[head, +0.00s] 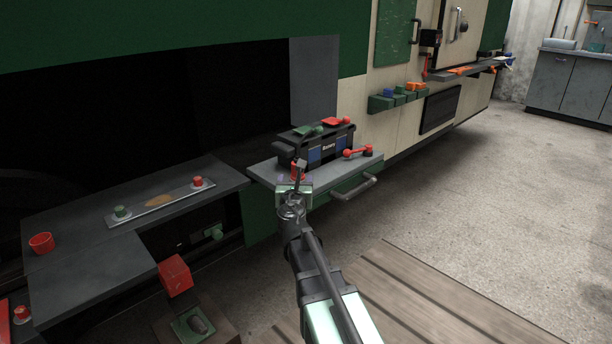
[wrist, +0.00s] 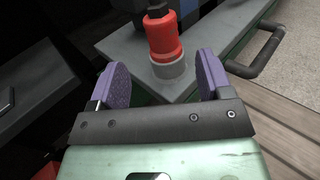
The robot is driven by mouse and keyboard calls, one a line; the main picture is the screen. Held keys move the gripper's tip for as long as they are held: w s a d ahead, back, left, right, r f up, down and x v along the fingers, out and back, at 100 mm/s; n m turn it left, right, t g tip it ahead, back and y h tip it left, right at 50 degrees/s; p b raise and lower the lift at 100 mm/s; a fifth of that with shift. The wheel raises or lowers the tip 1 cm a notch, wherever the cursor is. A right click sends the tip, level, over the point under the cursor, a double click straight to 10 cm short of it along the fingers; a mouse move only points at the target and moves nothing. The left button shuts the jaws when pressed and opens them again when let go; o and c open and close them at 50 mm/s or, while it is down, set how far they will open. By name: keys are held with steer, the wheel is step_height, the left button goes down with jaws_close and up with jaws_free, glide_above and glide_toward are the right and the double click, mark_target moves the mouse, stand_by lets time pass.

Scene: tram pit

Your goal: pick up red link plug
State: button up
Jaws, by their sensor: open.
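A red cylindrical plug (wrist: 163,42) with a grey lower collar stands on the corner of a grey shelf (wrist: 205,62). It also shows in the head view as a small red piece (head: 297,168), partly hidden by my gripper. My gripper (head: 294,186) is at the shelf's near left corner. In the wrist view its two purple pads (wrist: 162,76) are apart, one on each side of the plug's lower part, with visible gaps.
A black battery box (head: 325,148) and a red bar with ball ends (head: 357,152) are on the shelf behind and right of the plug. A grey handle (head: 355,187) sticks out from the shelf front. A dark opening lies to the left; open floor lies right.

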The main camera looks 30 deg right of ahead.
steer(key=x, duration=0.9)
steer(key=shift+w+d+r, duration=0.1)
steer(key=shift+d, duration=0.2)
steer(key=c, duration=1)
steer(key=shift+c, duration=0.2)
steer(key=shift+r, duration=0.15)
step_height(320, 180, up, 20)
steer(key=p, duration=2)
